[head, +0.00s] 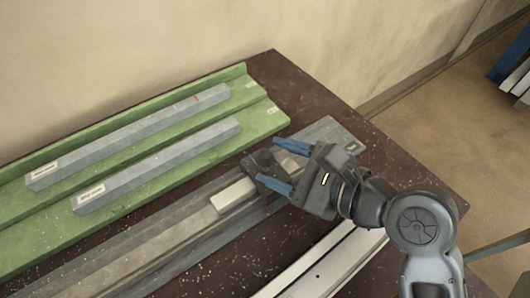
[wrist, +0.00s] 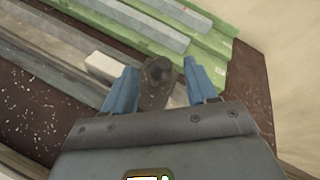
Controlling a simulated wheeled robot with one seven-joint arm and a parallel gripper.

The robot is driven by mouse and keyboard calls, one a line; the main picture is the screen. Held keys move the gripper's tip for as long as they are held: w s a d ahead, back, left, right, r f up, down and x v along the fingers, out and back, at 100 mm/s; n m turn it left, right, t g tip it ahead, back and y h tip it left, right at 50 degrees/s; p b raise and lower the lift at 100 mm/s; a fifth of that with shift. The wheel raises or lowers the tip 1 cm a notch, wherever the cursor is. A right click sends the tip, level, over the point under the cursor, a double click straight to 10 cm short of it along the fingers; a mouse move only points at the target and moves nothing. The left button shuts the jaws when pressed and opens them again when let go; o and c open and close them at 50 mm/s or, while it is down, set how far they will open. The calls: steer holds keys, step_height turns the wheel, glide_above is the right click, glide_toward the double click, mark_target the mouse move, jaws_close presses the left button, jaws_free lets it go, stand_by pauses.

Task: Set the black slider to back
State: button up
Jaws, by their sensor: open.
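The black slider (head: 259,167) is a dark block with a round knob on top, sitting on a long grey rail (head: 150,240). In the wrist view the slider (wrist: 157,84) shows between my two blue fingers. My gripper (head: 267,162) is open, with one finger on each side of the slider. I cannot tell whether either finger touches it. The gripper also shows in the wrist view (wrist: 160,66). The slider's lower part is partly hidden by my near finger in the head view.
A pale block (head: 233,196) lies on the rail, left of the slider. A green stepped rack (head: 250,92) behind holds two grey bars (head: 130,135). White profiles (head: 318,270) lie in front of the rail. The brown bench (head: 320,100) has bare room at the back right.

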mark_target(270, 160)
steer(key=shift+x, duration=1.8)
jaws_close()
